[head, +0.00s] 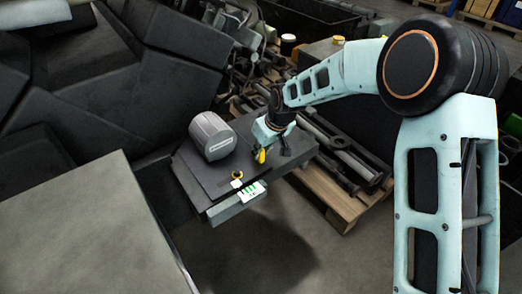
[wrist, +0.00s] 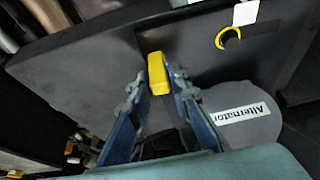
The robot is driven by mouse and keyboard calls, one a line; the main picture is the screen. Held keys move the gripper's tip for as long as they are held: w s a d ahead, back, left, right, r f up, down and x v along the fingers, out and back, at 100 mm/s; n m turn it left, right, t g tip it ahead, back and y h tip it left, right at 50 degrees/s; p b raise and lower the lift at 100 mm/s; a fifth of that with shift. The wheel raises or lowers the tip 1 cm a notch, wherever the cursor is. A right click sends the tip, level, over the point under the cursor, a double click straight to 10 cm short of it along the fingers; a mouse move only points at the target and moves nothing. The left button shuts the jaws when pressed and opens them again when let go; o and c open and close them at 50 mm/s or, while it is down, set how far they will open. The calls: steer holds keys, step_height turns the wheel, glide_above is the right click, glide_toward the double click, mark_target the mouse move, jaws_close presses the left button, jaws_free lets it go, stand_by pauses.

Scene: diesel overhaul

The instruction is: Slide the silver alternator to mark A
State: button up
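The silver alternator (head: 212,136) is a grey cylinder with a white label. It lies on a dark plate (head: 205,180), left of my gripper (head: 264,150) in the head view. In the wrist view the alternator (wrist: 238,112) is at the lower right, its label reading "Alternator". My gripper (wrist: 156,80) is over the plate with its blue fingers apart, beside the alternator and not around it. A yellow block (wrist: 158,73) shows between the fingertips; whether they touch it cannot be told. A yellow ring (wrist: 229,38) lies near a white tag (wrist: 246,13). No letter A is readable.
A white strip with green marks (head: 252,192) is on the plate's front edge. A wooden pallet (head: 345,205) with metal rods stands to the right. Dark blocks crowd the left, and a large grey surface (head: 90,235) fills the lower left. Parts are piled behind.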

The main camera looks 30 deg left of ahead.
jaws_close()
steer(key=shift+w+d, duration=0.4)
steer(key=shift+w, duration=0.35)
steer(key=o, duration=0.5)
jaws_free()
steer(key=shift+s, duration=0.1)
steer(key=v, duration=1.2)
